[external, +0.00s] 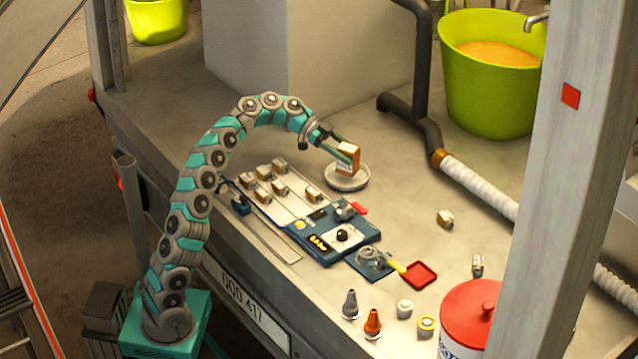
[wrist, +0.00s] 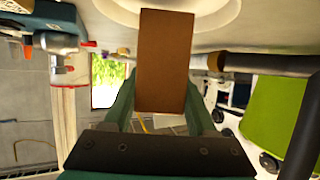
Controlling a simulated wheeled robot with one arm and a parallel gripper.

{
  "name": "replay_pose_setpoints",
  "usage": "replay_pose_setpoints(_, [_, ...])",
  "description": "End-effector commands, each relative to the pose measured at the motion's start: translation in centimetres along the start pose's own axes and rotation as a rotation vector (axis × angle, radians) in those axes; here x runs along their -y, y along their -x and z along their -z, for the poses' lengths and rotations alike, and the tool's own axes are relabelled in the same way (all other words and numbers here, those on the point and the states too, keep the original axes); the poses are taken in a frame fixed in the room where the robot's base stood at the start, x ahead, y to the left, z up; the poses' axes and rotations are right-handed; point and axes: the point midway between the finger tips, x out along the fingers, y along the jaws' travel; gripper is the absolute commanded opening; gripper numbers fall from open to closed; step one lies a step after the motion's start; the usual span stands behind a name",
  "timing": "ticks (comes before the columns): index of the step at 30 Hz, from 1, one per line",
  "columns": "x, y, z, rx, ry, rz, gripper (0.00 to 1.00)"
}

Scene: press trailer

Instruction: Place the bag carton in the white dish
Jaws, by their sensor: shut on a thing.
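The bag carton (external: 347,160) is a small brown box with a pale face. My gripper (external: 343,151) is shut on it. The white dish (external: 348,184) is a shallow round dish on the grey deck, and the carton overlaps its back part in the external view. I cannot tell whether the carton touches the dish or hangs just above it. In the wrist view the carton (wrist: 165,60) stands between the two green fingers, brown side toward the camera. Part of the dish (wrist: 222,14) shows behind it at the top.
Several small cartons (external: 278,187) stand on a pale sheet left of the dish. A blue device (external: 325,238) lies in front of it. A black pipe (external: 425,135) with white hose and a green bucket (external: 490,90) are behind to the right.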

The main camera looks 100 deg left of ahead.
Motion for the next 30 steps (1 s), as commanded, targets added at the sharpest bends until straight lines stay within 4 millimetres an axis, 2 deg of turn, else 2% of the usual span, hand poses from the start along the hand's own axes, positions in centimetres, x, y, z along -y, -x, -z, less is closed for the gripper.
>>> replay_pose_setpoints(3, [-0.1,-0.6,-1.4,0.000,0.004,-0.005,0.00])
replay_pose_setpoints(6, [-0.1,-0.8,-2.0,-0.001,0.001,-0.003,0.00])
replay_pose_setpoints(20, [-0.1,-1.1,-2.6,0.000,0.000,-0.003,0.00])
replay_pose_setpoints(21, [-0.1,-1.1,-2.5,0.000,0.000,-0.003,0.59])
replay_pose_setpoints(28, [-0.1,-1.1,-2.5,0.000,0.001,-0.003,0.85])
replay_pose_setpoints(30, [-0.1,-1.1,-2.5,0.000,0.001,-0.003,0.87])
